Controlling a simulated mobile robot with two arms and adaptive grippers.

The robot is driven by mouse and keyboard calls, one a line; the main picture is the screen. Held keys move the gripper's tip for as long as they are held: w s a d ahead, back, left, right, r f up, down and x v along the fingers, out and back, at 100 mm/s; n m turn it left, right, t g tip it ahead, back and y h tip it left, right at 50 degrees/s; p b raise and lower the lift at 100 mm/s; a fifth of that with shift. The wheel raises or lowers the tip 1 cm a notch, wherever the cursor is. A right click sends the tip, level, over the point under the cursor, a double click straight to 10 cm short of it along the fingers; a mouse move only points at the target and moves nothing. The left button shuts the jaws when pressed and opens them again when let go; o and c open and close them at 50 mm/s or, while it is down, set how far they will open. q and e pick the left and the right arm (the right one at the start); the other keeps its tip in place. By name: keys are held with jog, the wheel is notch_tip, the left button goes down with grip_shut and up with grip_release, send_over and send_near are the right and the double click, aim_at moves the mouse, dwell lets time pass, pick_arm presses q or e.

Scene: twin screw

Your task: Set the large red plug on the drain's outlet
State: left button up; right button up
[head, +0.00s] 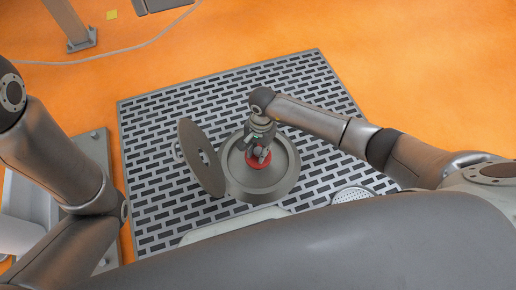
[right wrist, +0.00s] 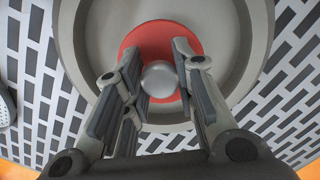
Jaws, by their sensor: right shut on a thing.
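The large red plug (head: 259,163) is a red disc inside the round grey drain (head: 287,178). In the right wrist view the red plug (right wrist: 150,34) has a grey ball-shaped knob (right wrist: 160,78) on top. My right gripper (head: 258,148) reaches down over the drain, with its fingers (right wrist: 160,85) on either side of the knob, shut on the plug. The outlet is hidden under the plug; I cannot tell whether the plug touches it. Of my left arm only links show at the left of the head view; its gripper is out of view.
A round grey lid (head: 201,160) stands tilted open at the drain's left side. The drain sits in a slotted metal grate (head: 155,130) on an orange floor (head: 400,60). A perforated round piece (head: 352,194) lies at the right front. A cable (head: 125,46) crosses the floor.

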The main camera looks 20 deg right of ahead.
jog(key=shift+f, duration=0.15)
jog(key=shift+f+b, duration=0.45)
dwell(1.0)
jog(key=shift+f+b, duration=0.6)
jog(key=shift+f, duration=0.1)
jog(key=shift+f+b, duration=0.4)
jog(key=shift+f, duration=0.05)
jog(key=shift+f, duration=0.15)
dwell(0.4)
jog(key=o, duration=1.6)
